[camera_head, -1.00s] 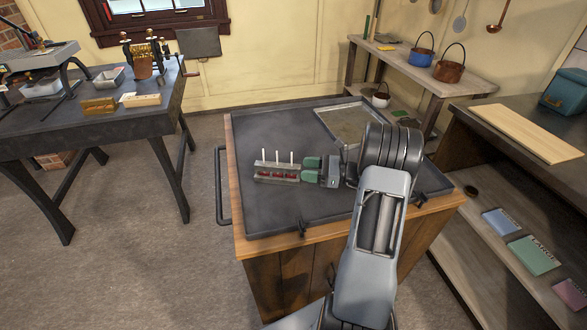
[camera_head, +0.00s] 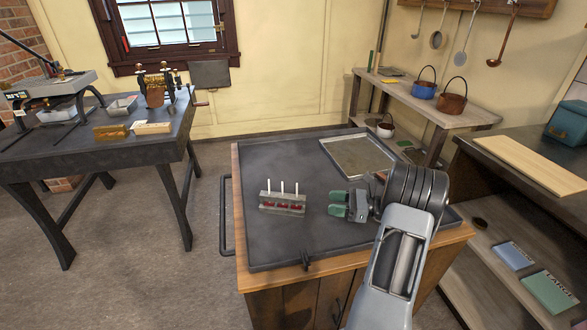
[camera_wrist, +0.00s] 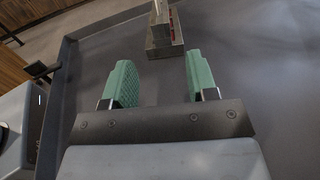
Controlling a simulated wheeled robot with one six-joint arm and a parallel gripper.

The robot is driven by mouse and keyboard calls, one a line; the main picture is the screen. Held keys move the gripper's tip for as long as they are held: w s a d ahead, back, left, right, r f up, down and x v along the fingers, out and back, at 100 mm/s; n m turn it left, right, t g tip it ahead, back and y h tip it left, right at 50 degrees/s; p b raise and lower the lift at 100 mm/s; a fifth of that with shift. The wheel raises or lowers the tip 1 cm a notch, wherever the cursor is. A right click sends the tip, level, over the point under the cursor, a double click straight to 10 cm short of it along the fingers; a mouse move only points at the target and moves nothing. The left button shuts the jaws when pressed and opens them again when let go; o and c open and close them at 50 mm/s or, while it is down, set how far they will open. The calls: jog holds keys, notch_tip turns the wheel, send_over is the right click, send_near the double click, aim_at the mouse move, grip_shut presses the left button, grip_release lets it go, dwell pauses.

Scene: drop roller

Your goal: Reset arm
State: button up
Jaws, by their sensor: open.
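My gripper (camera_head: 338,205) is over the dark tabletop of the wooden cart, its green fingers apart with nothing between them. The fingers also show apart in the wrist view (camera_wrist: 160,82). A grey metal rack (camera_head: 283,203) with white sticks standing up and red pieces in its front stands upright on the cart top, left of the fingers with a gap between. In the wrist view the rack (camera_wrist: 163,35) is ahead of the fingertips, partly cut off by the top edge.
The cart top (camera_head: 270,165) has a raised rim, with a flat metal tray (camera_head: 358,154) at its back right. A dark workbench (camera_head: 90,155) with a roller machine (camera_head: 157,88) stands at the left. Shelves with pots (camera_head: 452,102) are at the right.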

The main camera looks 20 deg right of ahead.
jog(key=s+a+r+n+g+h+p, duration=0.25)
jog(key=a+r+n+g, duration=0.2)
jog(key=a, duration=0.35)
jog(key=s+a+r+n+g+h+p, duration=0.2)
jog(key=a+r+n+g+p, duration=0.15)
jog(key=a+r+n, duration=0.35)
jog(key=s+a+r+n+t+h+p, duration=0.1)
jog(key=s+a+r+n+h+p, duration=0.5)
jog(key=n, duration=0.7)
jog(key=shift+s+a+r+h, duration=0.35)
jog(key=shift+s+r+h, duration=0.8)
jog(key=shift+s+h, duration=1.15)
jog(key=shift+s, duration=0.15)
